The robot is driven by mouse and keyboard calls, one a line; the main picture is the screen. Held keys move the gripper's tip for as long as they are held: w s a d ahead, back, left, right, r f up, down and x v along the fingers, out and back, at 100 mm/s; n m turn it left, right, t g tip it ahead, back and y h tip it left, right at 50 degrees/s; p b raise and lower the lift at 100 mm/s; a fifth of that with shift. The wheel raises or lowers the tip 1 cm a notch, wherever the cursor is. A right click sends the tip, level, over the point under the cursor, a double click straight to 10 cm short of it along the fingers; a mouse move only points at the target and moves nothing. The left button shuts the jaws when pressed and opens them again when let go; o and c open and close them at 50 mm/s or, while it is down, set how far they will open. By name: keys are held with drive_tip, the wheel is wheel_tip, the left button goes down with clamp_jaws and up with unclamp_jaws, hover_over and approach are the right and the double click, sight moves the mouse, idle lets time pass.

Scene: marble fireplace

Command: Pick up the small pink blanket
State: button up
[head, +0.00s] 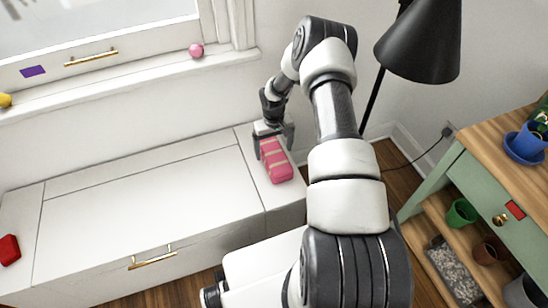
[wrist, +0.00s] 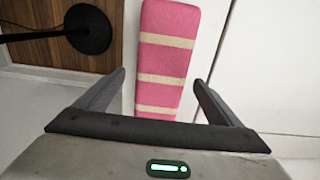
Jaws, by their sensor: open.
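The small pink blanket (head: 277,167) is a folded, long block with pale cream stripes. It lies on the right end of the white window bench (head: 150,208). My gripper (head: 272,147) is at the blanket's far end, above the bench. In the wrist view the blanket (wrist: 167,58) runs away from the camera, with its near end between my two open fingers (wrist: 160,92). Gaps show between the fingers and the blanket's sides. I cannot tell the exact height of the fingers above the bench.
A pink ball (head: 196,50) sits on the window sill. A red object (head: 9,249) lies at the bench's left end. A black floor lamp (head: 418,45) stands right of the bench. A green table (head: 450,187) with pots is at the right. The bench's middle is clear.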

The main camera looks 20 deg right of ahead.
drive_tip(key=shift+f, duration=1.45)
drive_tip(key=c, duration=1.4)
